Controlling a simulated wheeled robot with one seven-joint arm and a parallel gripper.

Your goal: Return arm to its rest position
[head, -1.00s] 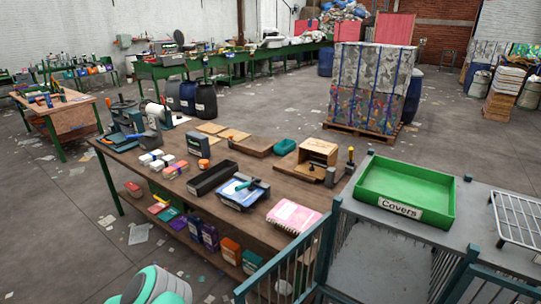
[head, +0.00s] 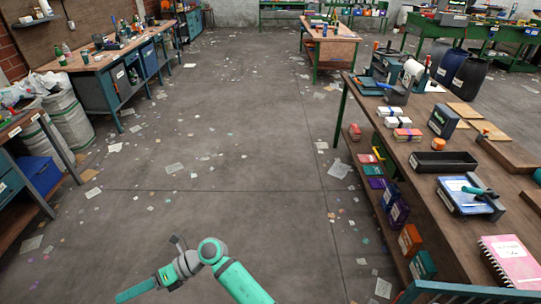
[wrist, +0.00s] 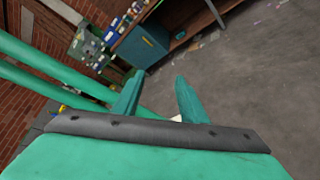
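My gripper (wrist: 157,88) shows in the wrist view with its two teal fingers apart and nothing held between them. The fingers point toward a bench with a teal cabinet (wrist: 140,45) and open floor, well away from them. In the head view my teal and grey arm (head: 245,283) is folded at the bottom edge, over bare floor. The fingers cannot be made out clearly in the head view.
A long wooden table (head: 455,190) with small boxes, a black tray (head: 443,161) and a pink notebook (head: 512,258) stands at the right. Workbenches (head: 100,60) and white sacks (head: 68,130) line the left. The littered middle floor (head: 240,130) is free of large obstacles.

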